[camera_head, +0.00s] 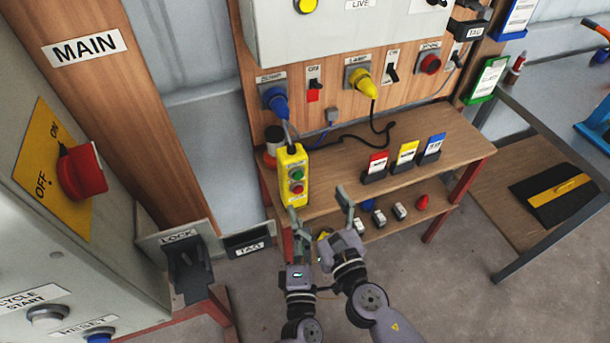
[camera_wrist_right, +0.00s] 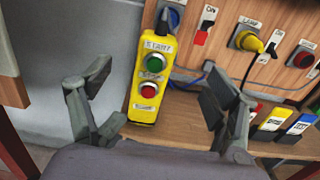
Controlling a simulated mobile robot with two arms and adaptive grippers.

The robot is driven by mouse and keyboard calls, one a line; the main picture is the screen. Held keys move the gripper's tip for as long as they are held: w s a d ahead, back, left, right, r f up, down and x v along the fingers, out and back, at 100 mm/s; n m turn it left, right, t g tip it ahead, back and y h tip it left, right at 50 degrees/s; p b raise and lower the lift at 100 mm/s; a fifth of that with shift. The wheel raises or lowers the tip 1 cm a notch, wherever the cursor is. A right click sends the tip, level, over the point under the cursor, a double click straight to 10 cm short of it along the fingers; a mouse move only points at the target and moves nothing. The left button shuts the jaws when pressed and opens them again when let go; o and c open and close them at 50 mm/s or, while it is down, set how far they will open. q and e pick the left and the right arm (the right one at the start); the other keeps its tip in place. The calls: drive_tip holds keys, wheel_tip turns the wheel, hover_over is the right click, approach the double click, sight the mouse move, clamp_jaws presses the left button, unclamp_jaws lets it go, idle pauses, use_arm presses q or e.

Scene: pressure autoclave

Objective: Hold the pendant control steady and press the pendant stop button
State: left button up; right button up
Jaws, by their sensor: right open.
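The yellow pendant control (camera_head: 285,163) stands roughly upright at the left end of the wooden bench, below the blue plug. It also shows in the wrist view (camera_wrist_right: 144,110), with a green START button (camera_wrist_right: 154,62) above the red stop button (camera_wrist_right: 148,90). The stop button is small in the head view (camera_head: 297,188). My right gripper (camera_head: 318,202) is open and empty, below and right of the pendant in the head view. In the wrist view its fingers (camera_wrist_right: 158,87) are spread either side of the pendant, apart from it.
The bench (camera_head: 450,151) carries red, yellow and blue card holders (camera_head: 404,157) right of the pendant. A LOCK box (camera_head: 186,260) and a cabinet with a red MAIN switch (camera_head: 82,171) are at the left. A black cable (camera_head: 350,138) lies on the bench.

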sight(296, 162)
drive_tip(key=x, duration=1.6)
drive_tip(key=shift+w+f, duration=0.1)
drive_tip(key=shift+w, duration=0.05)
drive_tip(key=shift+c, duration=0.4)
drive_tip(key=c, duration=1.5)
use_arm(q)
clamp_jaws()
use_arm(e)
drive_tip(key=shift+c, duration=0.2)
